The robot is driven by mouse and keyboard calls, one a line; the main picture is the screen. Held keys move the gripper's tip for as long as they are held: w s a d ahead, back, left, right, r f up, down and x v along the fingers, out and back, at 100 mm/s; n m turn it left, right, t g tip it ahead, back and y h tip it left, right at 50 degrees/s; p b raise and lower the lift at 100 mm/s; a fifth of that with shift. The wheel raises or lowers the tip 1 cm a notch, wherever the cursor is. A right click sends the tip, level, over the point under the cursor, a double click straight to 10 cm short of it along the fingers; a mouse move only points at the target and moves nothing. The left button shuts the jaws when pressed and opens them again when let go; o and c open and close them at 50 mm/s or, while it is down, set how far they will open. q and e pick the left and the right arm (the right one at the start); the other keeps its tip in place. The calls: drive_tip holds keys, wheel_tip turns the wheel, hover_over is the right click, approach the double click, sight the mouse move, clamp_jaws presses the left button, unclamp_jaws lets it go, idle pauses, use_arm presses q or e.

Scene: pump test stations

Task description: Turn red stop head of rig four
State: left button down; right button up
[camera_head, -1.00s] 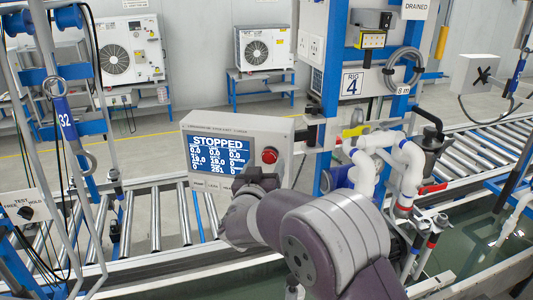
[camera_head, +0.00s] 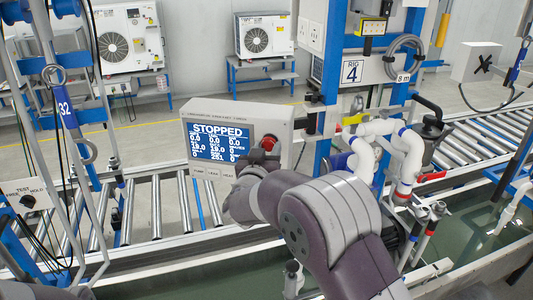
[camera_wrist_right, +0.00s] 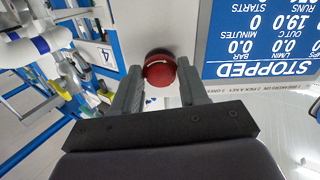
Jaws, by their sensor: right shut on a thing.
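The red stop head (camera_head: 268,142) is a round red button on the right part of the grey control box (camera_head: 285,125) of rig four. The box's blue screen (camera_head: 220,143) reads STOPPED. My right gripper (camera_head: 262,157) reaches the head from below and in front, hiding part of it. In the right wrist view, the red stop head (camera_wrist_right: 159,70) sits between the two grey fingers of my right gripper (camera_wrist_right: 161,84), which are shut on it. A pale curved marking shows on its face. My left gripper is not in view.
The rig four sign (camera_head: 352,72) hangs on a blue post right of the box. White pipes (camera_head: 405,155) stand close to the right of my arm. A roller conveyor (camera_head: 155,210) runs behind, with a water tank (camera_head: 470,225) in front.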

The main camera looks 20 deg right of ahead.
drive_tip(key=m+b, duration=0.2)
drive_tip(key=b, duration=0.1)
drive_tip(key=shift+f+m+b, duration=0.3)
drive_tip(key=shift+m, duration=0.1)
drive_tip(key=m+b, duration=0.3)
drive_tip(key=shift+a+r, duration=0.1)
drive_tip(key=shift+r, duration=0.1)
drive_tip(key=shift+m+b, duration=0.45)
drive_tip(key=shift+m, duration=0.05)
drive_tip(key=shift+w+r, duration=0.1)
drive_tip(key=o, duration=1.1)
drive_tip(key=shift+c, duration=0.2)
